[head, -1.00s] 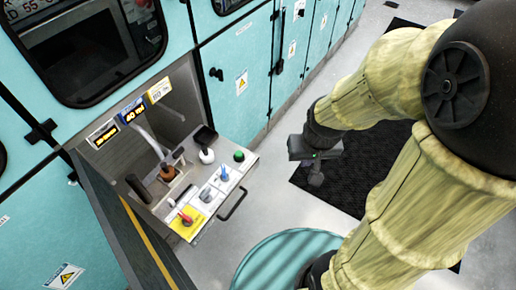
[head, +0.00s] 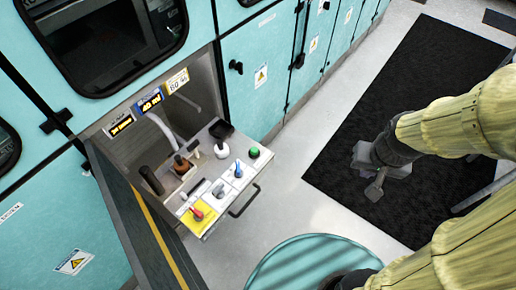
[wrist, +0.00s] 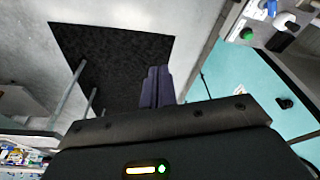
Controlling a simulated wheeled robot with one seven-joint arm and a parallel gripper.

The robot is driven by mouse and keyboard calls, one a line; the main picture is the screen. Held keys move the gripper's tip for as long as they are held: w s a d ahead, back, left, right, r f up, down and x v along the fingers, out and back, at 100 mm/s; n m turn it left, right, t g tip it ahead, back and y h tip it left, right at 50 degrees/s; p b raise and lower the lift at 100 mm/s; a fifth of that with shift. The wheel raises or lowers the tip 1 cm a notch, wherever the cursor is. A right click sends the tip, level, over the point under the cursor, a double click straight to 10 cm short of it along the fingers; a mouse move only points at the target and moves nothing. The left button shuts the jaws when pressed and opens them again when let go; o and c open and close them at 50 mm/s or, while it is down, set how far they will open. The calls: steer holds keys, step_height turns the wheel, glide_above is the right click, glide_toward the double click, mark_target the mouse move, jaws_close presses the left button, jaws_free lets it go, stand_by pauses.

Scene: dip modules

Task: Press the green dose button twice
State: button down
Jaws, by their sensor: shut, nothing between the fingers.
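The green dose button (head: 254,152) is a round green knob at the right back corner of a pale control shelf (head: 246,178). It also shows at the upper right of the wrist view (wrist: 246,34). My gripper (head: 374,188) hangs over the dark floor mat, well to the right of the shelf and apart from the button. In the wrist view its fingers (wrist: 156,86) are together and point at the mat, with nothing between them.
The shelf also bears a blue lever (head: 238,168), a red lever (head: 197,213), a white knob (head: 221,150) and a brown-handled item (head: 180,164). A handle (head: 245,203) sticks out in front. A teal round top (head: 300,264) stands nearby. Teal cabinets (head: 262,60) line the back. Floor between shelf and mat (head: 400,90) is clear.

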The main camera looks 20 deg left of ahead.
steer(key=m+t+y+p, duration=0.3)
steer(key=m+y+p, duration=0.35)
steer(key=m, duration=1.05)
glide_above(256, 151)
step_height(256, 151, down, 21)
steer(key=shift+r+y+b, duration=0.2)
steer(key=shift+y+b, duration=0.05)
steer(key=shift+b, duration=0.1)
steer(key=shift+s+f, duration=0.1)
steer(key=shift+f, duration=0.05)
steer(key=shift+f+b, duration=2.9)
steer(key=shift+f, duration=1.4)
